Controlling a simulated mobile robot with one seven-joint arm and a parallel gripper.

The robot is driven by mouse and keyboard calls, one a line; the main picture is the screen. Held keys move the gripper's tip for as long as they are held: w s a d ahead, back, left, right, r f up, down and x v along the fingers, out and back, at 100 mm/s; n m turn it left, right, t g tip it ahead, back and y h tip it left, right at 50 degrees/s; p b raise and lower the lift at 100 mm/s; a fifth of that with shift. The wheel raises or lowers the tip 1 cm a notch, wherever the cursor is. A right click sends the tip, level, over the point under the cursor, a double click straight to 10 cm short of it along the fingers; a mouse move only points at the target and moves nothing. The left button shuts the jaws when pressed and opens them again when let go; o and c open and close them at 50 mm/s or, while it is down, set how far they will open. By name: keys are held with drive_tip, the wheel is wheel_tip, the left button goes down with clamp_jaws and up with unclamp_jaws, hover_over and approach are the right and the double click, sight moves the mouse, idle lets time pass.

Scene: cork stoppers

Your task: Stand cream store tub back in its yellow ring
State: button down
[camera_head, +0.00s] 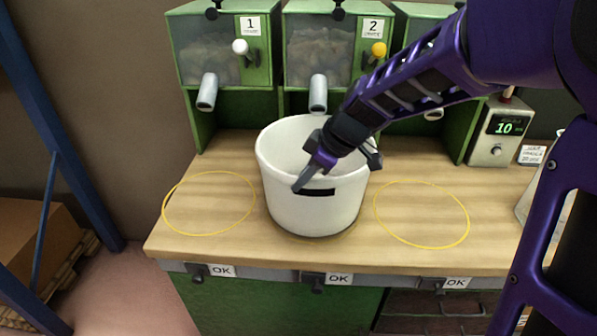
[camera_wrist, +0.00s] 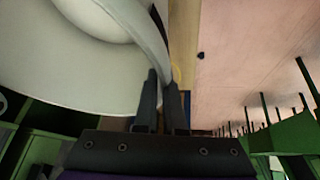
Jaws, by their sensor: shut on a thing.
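The cream tub (camera_head: 305,215) is a wide, open, upright tub with a dark patch on its front. It is at the middle of the wooden worktop, between the left yellow ring (camera_head: 165,206) and the right yellow ring (camera_head: 469,222). My gripper (camera_head: 306,178) is shut on the tub's front wall at the rim. In the wrist view the tub's wall (camera_wrist: 150,45) runs between the two fingers of my gripper (camera_wrist: 164,98). The tub hides the worktop below it. I cannot tell whether its base touches the wood.
Green dispensers with grey spouts (camera_head: 318,93) stand behind the tub, the first two numbered 1 and 2. The worktop's front edge (camera_head: 330,268) carries OK labels.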

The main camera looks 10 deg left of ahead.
drive_tip(key=shift+w+f, duration=0.15)
drive_tip(key=shift+f, duration=0.15)
drive_tip(key=shift+f, duration=0.15)
drive_tip(key=c, duration=1)
unclamp_jaws()
drive_tip(key=shift+s, duration=0.2)
